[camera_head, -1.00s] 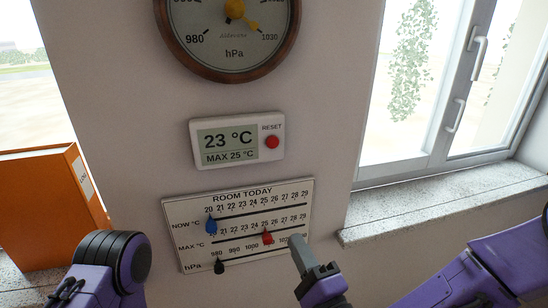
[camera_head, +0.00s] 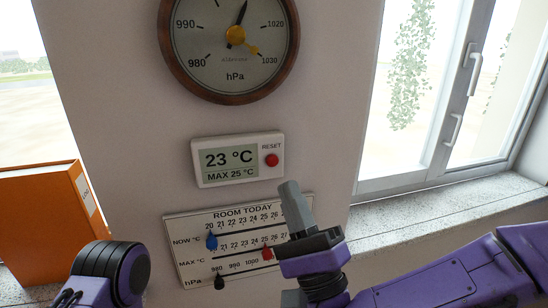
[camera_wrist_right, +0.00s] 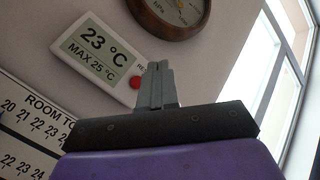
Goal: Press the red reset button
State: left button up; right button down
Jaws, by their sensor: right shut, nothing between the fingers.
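The red reset button (camera_head: 271,160) is round and sits at the right of a white wall thermometer (camera_head: 238,184) reading 23 °C and MAX 25 °C. In the right wrist view the button (camera_wrist_right: 136,83) shows just left of my fingertips. My right gripper (camera_head: 289,186) is shut and empty. Its tip points up and appears a little below and right of the button in the head view, apart from it in the picture. How far the tip is from the wall I cannot tell. Of my left arm only a purple and black link shows at the lower left; its gripper is out of view.
A ROOM TODAY board (camera_head: 190,222) with blue, red and black sliders hangs below the thermometer, partly behind my right gripper. A round barometer (camera_head: 185,75) hangs above. An orange binder (camera_head: 40,225) stands at left. A window and stone sill (camera_head: 420,220) are at right.

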aim_at(272, 161)
jog(key=w+a+p, duration=0.1)
jog(key=w+a, duration=0.1)
jog(key=w, duration=0.4)
jog(key=shift+w+p, duration=0.25)
jog(key=shift+p, duration=0.15)
jog(key=shift+w+a, duration=0.1)
jog(key=shift+a, duration=0.05)
dwell(1.5)
jog(key=shift+w, duration=0.25)
jog(key=shift+w+a, duration=0.15)
jog(key=shift+w, duration=0.15)
dwell(0.7)
jog(key=shift+b, duration=0.3)
jog(key=shift+s+f+b, duration=0.1)
jog(key=shift+s+b, duration=0.25)
jog(key=shift+s, duration=0.1)
jog(key=shift+s+d, duration=0.25)
jog(key=shift+s, duration=0.05)
